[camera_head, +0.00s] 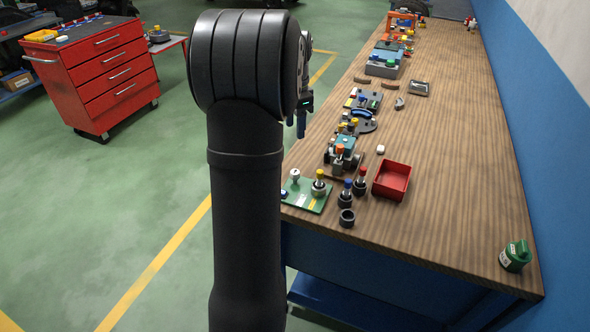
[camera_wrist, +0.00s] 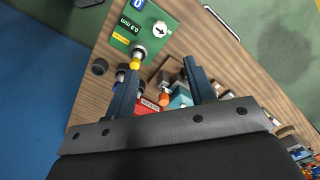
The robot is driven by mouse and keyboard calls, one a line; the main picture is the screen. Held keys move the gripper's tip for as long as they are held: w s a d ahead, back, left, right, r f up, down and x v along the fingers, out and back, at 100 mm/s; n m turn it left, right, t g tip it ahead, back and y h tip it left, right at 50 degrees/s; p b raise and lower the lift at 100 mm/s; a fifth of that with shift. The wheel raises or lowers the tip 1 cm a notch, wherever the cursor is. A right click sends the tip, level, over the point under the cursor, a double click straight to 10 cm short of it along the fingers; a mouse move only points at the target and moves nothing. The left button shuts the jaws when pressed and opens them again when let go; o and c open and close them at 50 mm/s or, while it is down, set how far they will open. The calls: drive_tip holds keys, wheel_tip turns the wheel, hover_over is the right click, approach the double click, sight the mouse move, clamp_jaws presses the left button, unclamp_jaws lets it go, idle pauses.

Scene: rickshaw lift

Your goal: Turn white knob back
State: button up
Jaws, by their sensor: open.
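The white knob (camera_head: 295,175) stands on a green plate (camera_head: 310,204) at the near left edge of the workbench. In the wrist view, the white knob (camera_wrist: 244,29) has a round top with a black arrow and lies at the upper right, apart from my fingers. My gripper (camera_head: 301,117) hangs above the bench's left edge, partly hidden by my arm. In the wrist view my gripper (camera_wrist: 162,68) is open, with nothing held between its fingers.
A yellow-topped post (camera_head: 319,183) stands on the plate beside the knob. Blue- and red-topped posts (camera_head: 345,192) and a black ring (camera_head: 347,218) are close by. A red bin (camera_head: 392,180) lies to the right. The bench's right half is mostly clear up to a green-capped container (camera_head: 515,256).

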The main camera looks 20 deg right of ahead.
drive_tip(key=shift+m, duration=0.5)
wheel_tip(320, 180, down, 17)
drive_tip(key=shift+r, duration=0.1)
drive_tip(key=c, duration=1)
